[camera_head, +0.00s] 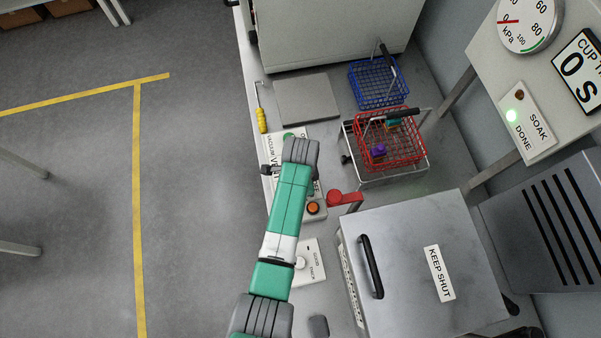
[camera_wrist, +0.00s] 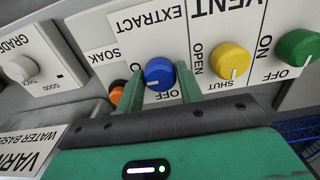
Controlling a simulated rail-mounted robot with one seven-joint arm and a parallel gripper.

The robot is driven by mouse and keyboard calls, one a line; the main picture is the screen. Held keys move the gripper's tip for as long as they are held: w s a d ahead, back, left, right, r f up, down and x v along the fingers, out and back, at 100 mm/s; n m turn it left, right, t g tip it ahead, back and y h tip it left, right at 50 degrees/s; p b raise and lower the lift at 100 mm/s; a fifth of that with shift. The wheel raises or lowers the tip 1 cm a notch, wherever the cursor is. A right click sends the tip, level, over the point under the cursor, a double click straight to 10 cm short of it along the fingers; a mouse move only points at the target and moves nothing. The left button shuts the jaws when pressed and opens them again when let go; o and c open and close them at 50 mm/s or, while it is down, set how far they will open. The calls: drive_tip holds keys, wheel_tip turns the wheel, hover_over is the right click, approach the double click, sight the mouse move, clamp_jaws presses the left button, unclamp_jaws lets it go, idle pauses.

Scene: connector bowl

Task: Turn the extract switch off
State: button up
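The extract switch is a blue round knob (camera_wrist: 159,74) under the upside-down word EXTRACT in the wrist view. OFF is printed just below it, and its white pointer mark is at its lower edge, near that word. My gripper (camera_wrist: 161,80) has one green finger close against each side of the knob and appears shut on it. In the head view, my gripper (camera_head: 300,150) is over the control panel (camera_head: 313,207), and my arm hides the blue knob.
In the wrist view, a yellow vent knob (camera_wrist: 230,61) and a green knob (camera_wrist: 299,47) are to the right, and an orange soak button (camera_wrist: 116,95) is to the left. A red-topped lever (camera_head: 336,198), a red basket (camera_head: 390,140) and a KEEP SHUT box (camera_head: 405,240) are right of my arm.

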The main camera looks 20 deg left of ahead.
drive_tip(key=c, duration=0.5)
drive_tip(key=shift+o, duration=0.2)
drive_tip(key=n+p, duration=0.1)
drive_tip(key=n, duration=0.2)
drive_tip(key=shift+r+p, duration=0.15)
drive_tip(key=shift+p, duration=0.15)
drive_tip(key=n+p, duration=0.1)
drive_tip(key=n, duration=0.3)
drive_tip(key=shift+n, duration=0.3)
drive_tip(key=n+p, duration=0.1)
drive_tip(key=n, duration=0.9)
drive_tip(key=shift+p, duration=0.4)
drive_tip(key=shift+n, duration=0.3)
